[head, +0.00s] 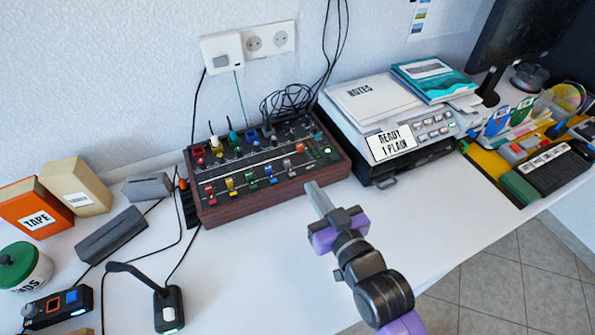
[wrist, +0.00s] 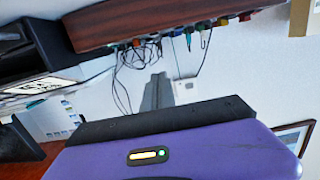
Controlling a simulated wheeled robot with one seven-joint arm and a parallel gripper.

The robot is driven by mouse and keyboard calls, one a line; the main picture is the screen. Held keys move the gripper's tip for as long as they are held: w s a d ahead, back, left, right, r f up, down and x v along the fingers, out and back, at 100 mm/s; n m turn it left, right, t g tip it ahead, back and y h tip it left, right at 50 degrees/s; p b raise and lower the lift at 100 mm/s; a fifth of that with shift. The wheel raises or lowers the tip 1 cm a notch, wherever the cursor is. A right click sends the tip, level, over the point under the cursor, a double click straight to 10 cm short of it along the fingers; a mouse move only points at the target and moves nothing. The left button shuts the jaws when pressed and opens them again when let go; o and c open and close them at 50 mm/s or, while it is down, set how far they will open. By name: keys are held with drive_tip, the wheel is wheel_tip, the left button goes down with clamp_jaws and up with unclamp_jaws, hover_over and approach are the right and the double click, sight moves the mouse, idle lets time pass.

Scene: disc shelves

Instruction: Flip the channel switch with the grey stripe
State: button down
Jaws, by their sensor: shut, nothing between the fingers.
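The channel mixer (head: 272,196) is a wood-sided box with a dark top, standing on the white desk. Its top carries coloured knobs, sliders and small switches in rows. A grey-looking control (head: 287,165) sits in the front row near the right end; it is too small to tell whether it is the grey-striped switch. My gripper (head: 314,187) is shut and empty, its fingertips just in front of the mixer's right front edge, apart from the switches. In the wrist view the fingers (wrist: 158,92) show below the mixer's wooden side (wrist: 165,24), its top face mostly hidden.
A printer-like machine (head: 385,160) with papers on top stands right of the mixer. Dark cables (head: 285,100) lie behind it. A grey block (head: 110,235), a small microphone (head: 168,305) and boxes (head: 40,205) stand to the left. The desk front is clear.

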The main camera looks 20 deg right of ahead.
drive_tip(key=shift+w, duration=0.1)
hover_over(295, 179)
drive_tip(key=shift+s+f+p, duration=0.3)
drive_tip(key=shift+s+f, duration=0.1)
drive_tip(key=shift+f, duration=0.05)
drive_tip(key=shift+w+f, duration=0.15)
drive_tip(key=shift+f, duration=0.45)
drive_tip(key=shift+w+f, duration=0.15)
drive_tip(key=shift+f, duration=0.45)
drive_tip(key=shift+w+f, duration=0.1)
drive_tip(key=shift+f, duration=0.75)
